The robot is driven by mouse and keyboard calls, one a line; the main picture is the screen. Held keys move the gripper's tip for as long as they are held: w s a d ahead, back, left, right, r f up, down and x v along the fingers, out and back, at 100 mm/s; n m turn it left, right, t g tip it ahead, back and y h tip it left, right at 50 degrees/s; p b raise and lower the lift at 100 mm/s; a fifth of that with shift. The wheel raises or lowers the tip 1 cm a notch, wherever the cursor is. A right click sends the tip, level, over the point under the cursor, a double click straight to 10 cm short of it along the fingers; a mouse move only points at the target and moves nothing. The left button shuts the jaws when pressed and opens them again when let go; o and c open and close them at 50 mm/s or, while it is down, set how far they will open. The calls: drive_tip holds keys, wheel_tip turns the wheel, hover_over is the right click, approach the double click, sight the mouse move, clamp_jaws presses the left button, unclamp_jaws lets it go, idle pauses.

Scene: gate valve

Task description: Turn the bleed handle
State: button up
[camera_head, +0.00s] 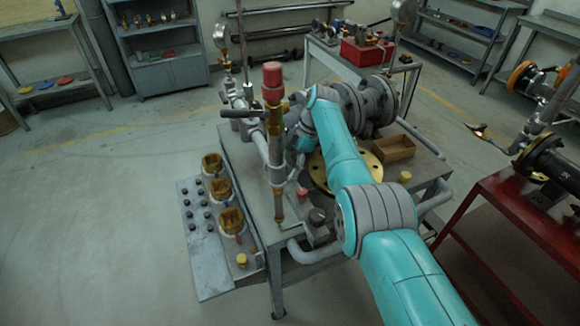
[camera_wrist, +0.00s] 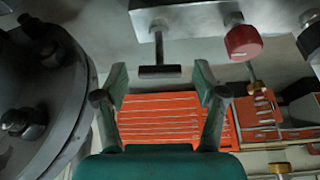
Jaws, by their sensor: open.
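In the wrist view a dark T-shaped handle (camera_wrist: 160,71) hangs on a short stem from a grey block (camera_wrist: 185,18); it looks like the bleed handle. A round red knob (camera_wrist: 243,42) is on the same block, to the right. My gripper (camera_wrist: 161,82) is open, its two teal fingers to the left and right of the T-handle in the picture. Nothing is between the fingers, and I cannot tell how far the handle is beyond the tips. In the head view my gripper (camera_head: 303,142) is partly hidden by my arm and the valve pipework (camera_head: 275,140); the T-handle cannot be made out there.
A dark flange with bolts (camera_wrist: 40,95) is close on the left in the wrist view. Orange drawers or trays (camera_wrist: 160,122) are beyond the fingers. Floor at left is clear.

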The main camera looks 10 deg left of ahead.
drive_tip(key=v, duration=1)
drive_tip(key=shift+d+r, duration=0.2)
drive_tip(key=shift+r, duration=0.15)
